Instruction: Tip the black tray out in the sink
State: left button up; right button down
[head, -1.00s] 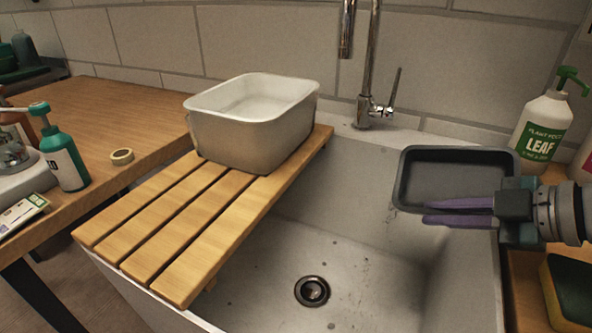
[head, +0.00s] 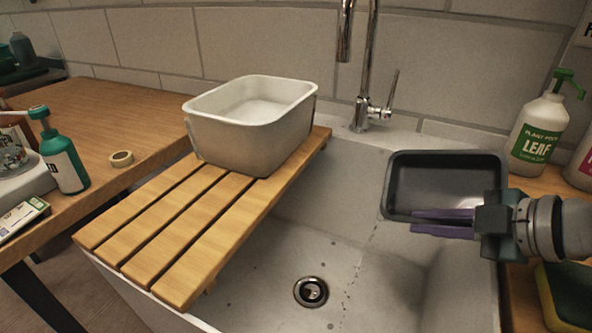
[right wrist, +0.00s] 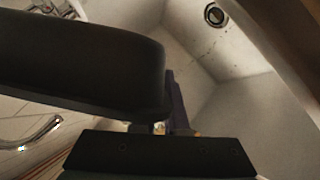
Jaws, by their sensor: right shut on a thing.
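The black tray (head: 445,176) hangs over the right side of the sink (head: 290,240), tilted with its left front corner low. Its visible inside looks empty. My right gripper (head: 413,221) is shut on the tray's front edge, with purple fingers. In the right wrist view the black tray (right wrist: 80,62) fills the upper left, and the sink drain (right wrist: 215,14) shows beyond it. A broken line of dark specks runs down the sink from below the tray's low corner, passing right of the drain (head: 311,292). My left gripper is not in view.
A slatted wooden board (head: 190,225) spans the sink's left side and bears a pale grey tub (head: 245,140). The tap (head: 366,110) stands behind the sink. A white pump bottle (head: 538,135) and a sponge (head: 570,295) sit at the right.

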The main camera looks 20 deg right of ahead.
jog(key=shift+s+f, duration=0.15)
jog(key=shift+f, duration=0.1)
jog(key=shift+a+f+n+h, duration=0.15)
jog(key=shift+n+h, duration=0.15)
jog(key=shift+a+n+h, duration=0.15)
jog(key=shift+n+h, duration=0.15)
jog(key=shift+h, duration=0.1)
jog(key=shift+s+a+f+n+h+b, duration=0.1)
jog(key=shift+a+f+n+h+b, duration=0.1)
jog(key=shift+n+h+b, duration=0.45)
jog(key=shift+f+t+b, duration=0.1)
jog(key=shift+t+b, duration=0.2)
